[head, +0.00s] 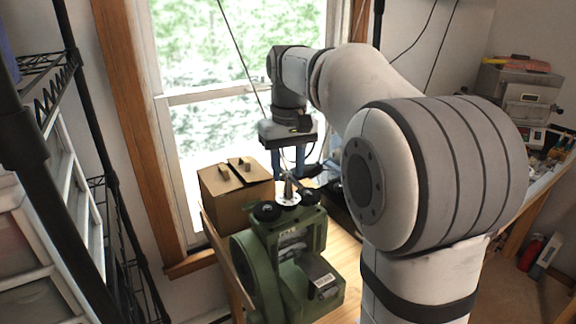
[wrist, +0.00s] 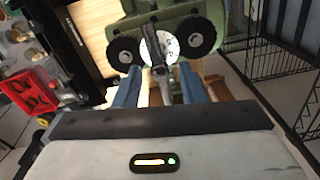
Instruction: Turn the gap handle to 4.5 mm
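A green machine (head: 272,245) stands on the wooden bench, with two black knobs (head: 266,211) (head: 311,197) on top. Between the knobs is a round white dial (head: 289,199), also seen in the wrist view (wrist: 169,46). The grey gap handle (wrist: 157,55) rises from the dial's middle; it shows small in the head view (head: 288,187). The dial's marks are too small to read. My gripper (head: 291,176) points down over the handle. In the wrist view its two blue fingers (wrist: 159,72) stand apart, one on each side of the handle, with gaps visible. It looks open.
A cardboard box (head: 236,194) stands behind the machine, near the window. A black wire rack (head: 110,220) is at the left. A second bench with equipment (head: 525,88) is at the right. Red items (wrist: 30,90) lie at the left in the wrist view.

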